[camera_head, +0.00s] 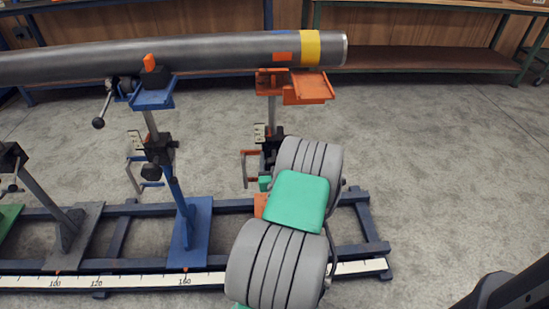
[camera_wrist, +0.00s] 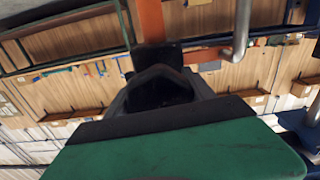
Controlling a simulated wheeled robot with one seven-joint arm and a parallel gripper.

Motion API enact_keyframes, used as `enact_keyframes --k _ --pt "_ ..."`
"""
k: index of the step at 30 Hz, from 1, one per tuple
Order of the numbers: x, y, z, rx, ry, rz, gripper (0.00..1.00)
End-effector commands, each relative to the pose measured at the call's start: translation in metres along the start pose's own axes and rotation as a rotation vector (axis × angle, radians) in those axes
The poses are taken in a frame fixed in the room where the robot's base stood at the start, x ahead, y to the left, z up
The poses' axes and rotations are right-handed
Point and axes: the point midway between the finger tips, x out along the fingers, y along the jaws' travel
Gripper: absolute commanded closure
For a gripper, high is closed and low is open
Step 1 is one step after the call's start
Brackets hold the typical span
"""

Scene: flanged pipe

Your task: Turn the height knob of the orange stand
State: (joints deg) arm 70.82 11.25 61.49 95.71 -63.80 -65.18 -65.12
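The orange stand (camera_head: 272,105) holds up the right end of the pipe (camera_head: 180,57) in the head view. Its crank (camera_head: 250,168) hangs left of its black clamp. My arm hides much of its lower part, and its height knob cannot be made out there. In the wrist view the orange column (camera_wrist: 150,20) runs into the black clamp (camera_wrist: 157,53). A dark shape, apparently the knob (camera_wrist: 158,92), lies right in front of my gripper (camera_wrist: 165,125). A large green, black-edged part of my gripper fills the lower picture. Whether the fingers touch or grip the knob is not clear.
A blue stand (camera_head: 170,190) with its own crank and black knob stands to the left, and another stand (camera_head: 62,225) farther left. All stand on a dark blue rail frame (camera_head: 372,220) with a scale. Floor to the right is free. Workbenches (camera_head: 430,58) line the back.

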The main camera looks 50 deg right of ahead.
Motion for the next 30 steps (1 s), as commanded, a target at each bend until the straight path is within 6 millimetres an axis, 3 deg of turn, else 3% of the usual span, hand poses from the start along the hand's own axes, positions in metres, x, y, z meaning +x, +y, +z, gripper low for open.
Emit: enact_keyframes --k 14,23,30 --pt "-0.0002 0.0003 0.0 0.0 0.0 0.001 0.78" --pt "-0.0003 0.0004 0.0004 0.03 0.0 0.001 0.78" --pt "-0.0004 0.0007 0.0009 0.147 0.0 0.001 0.78"
